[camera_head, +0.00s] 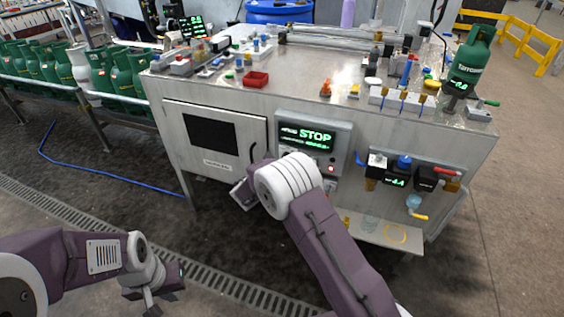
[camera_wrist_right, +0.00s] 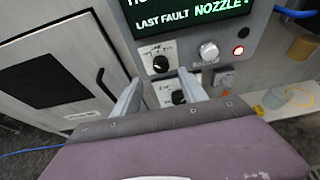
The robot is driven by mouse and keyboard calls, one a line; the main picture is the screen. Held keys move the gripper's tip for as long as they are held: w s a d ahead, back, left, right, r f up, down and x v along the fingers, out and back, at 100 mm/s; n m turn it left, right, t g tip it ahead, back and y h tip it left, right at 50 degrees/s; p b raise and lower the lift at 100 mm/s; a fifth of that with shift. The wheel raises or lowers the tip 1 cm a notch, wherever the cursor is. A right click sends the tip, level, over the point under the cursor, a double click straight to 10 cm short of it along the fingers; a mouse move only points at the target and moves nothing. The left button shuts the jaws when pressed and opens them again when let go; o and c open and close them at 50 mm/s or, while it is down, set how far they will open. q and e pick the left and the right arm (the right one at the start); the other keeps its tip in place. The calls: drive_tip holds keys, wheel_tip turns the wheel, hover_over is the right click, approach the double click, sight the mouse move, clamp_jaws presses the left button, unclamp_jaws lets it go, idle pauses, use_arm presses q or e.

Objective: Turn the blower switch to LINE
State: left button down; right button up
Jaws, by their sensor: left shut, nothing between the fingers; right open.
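Two black rotary knobs sit on white label plates on the cabinet's control panel: an upper knob (camera_wrist_right: 160,63) and a lower knob (camera_wrist_right: 178,97). Their labels are too small to read, so I cannot tell which is the blower switch. My right gripper (camera_wrist_right: 160,80) is open and empty, its fingers pointing at the panel on either side of the upper knob in the picture; contact cannot be told. In the head view my right wrist hides both knobs. My left gripper (camera_head: 150,300) is shut and empty, low at the left, away from the cabinet.
Above the knobs is a display (camera_head: 306,136) reading STOP. A cabinet door (camera_head: 213,140) with a handle is left of the panel. Valves and gauges (camera_head: 405,172) stick out at right.

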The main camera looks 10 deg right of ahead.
drive_tip(key=x, duration=0.7)
drive_tip(key=shift+b, duration=0.35)
drive_tip(key=shift+d, duration=0.1)
clamp_jaws()
drive_tip(key=shift+s+d+f+m+t+y+b, duration=0.1)
drive_tip(key=shift+m+t+y+b, duration=0.7)
drive_tip(key=shift+b, duration=3.35)
drive_tip(key=shift+f+m+t+y+b, duration=0.15)
drive_tip(key=shift+m+b, duration=1.1)
drive_tip(key=shift+b, duration=2.85)
drive_tip(key=shift+s+d+m+t+y+b, duration=0.1)
drive_tip(key=shift+m+t+y+b, duration=0.7)
drive_tip(key=shift+b, duration=3.35)
drive_tip(key=shift+m+g+h, duration=0.25)
drive_tip(key=shift+g, duration=0.1)
unclamp_jaws()
drive_tip(key=shift+r, duration=0.1)
